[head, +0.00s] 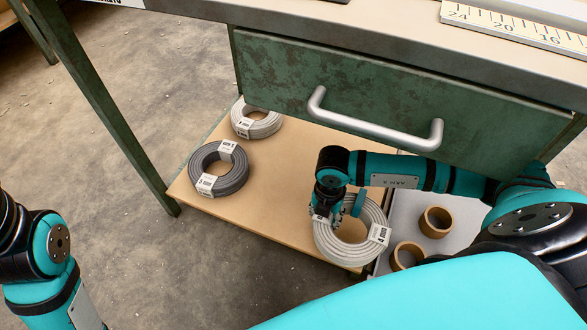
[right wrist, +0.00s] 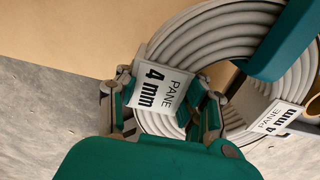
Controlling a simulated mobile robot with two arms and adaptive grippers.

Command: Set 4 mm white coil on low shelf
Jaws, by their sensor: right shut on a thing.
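The white coil (head: 345,246) bears labels reading "PANE 4 mm" in the right wrist view (right wrist: 205,45). My right gripper (head: 327,212) comes down over its left side and is shut on it; in the right wrist view the fingers (right wrist: 170,102) sit on both sides of one label. The coil lies flat over the front right corner of the low shelf (head: 285,180), a tan board under the drawer. Whether it touches the board I cannot tell. My left arm shows at the left edge, but its gripper is out of view.
A dark grey coil (head: 212,183) and a pale coil (head: 258,130) lie on the shelf's left part. A grey tray (head: 402,212) with brown rings (head: 436,222) adjoins on the right. The green drawer (head: 390,88) with its handle (head: 375,129) overhangs. The shelf's middle is clear.

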